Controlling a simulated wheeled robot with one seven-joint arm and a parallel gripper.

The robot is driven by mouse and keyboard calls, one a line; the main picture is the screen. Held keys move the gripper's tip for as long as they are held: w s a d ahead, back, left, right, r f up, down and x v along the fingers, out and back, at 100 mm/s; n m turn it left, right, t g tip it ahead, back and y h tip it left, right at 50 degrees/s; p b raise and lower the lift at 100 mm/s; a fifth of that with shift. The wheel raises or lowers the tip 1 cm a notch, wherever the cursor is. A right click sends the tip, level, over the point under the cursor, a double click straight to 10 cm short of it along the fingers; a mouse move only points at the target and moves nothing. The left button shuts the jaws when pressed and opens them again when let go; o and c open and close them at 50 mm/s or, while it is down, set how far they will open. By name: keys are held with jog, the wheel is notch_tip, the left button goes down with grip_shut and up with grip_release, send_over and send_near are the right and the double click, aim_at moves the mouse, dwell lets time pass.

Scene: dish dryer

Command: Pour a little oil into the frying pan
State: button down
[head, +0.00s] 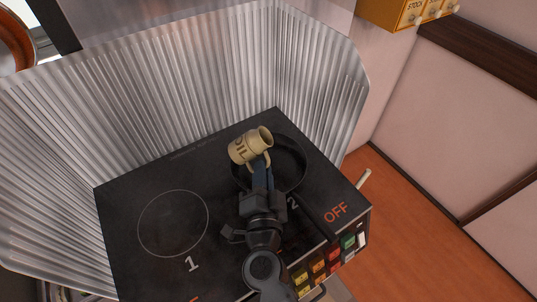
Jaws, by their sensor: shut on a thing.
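A beige jug marked "OIL" (243,149) is in the head view, held tilted on its side with its open mouth toward the upper right. My gripper (261,165) is shut on the jug's handle. The black frying pan (295,165) sits on the hob at burner 2, behind and below the jug. The jug and my arm hide part of the pan's left side and its middle. I cannot see any oil stream or whether oil is in the pan.
The black hob (125,210) has an empty burner ring 1 (174,223) at left. A corrugated metal splash guard (190,90) closes off its back and sides. Coloured buttons (318,266) line the front edge. A yellow box (400,12) is at upper right.

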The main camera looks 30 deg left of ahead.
jog(key=shift+a+f+m+b, duration=0.1)
jog(key=shift+f+m+b, duration=0.25)
jog(key=shift+b, duration=0.5)
dwell(0.6)
jog(key=shift+s+a+r+m+y+b, duration=0.15)
jog(key=shift+r+m+y+b, duration=0.2)
jog(key=shift+m+b, duration=0.4)
dwell(1.3)
jog(key=shift+f, duration=0.2)
dwell(0.7)
jog(key=shift+r+p, duration=0.1)
jog(key=shift+p, duration=0.2)
jog(key=shift+f+m, duration=0.2)
jog(key=shift+m, duration=0.1)
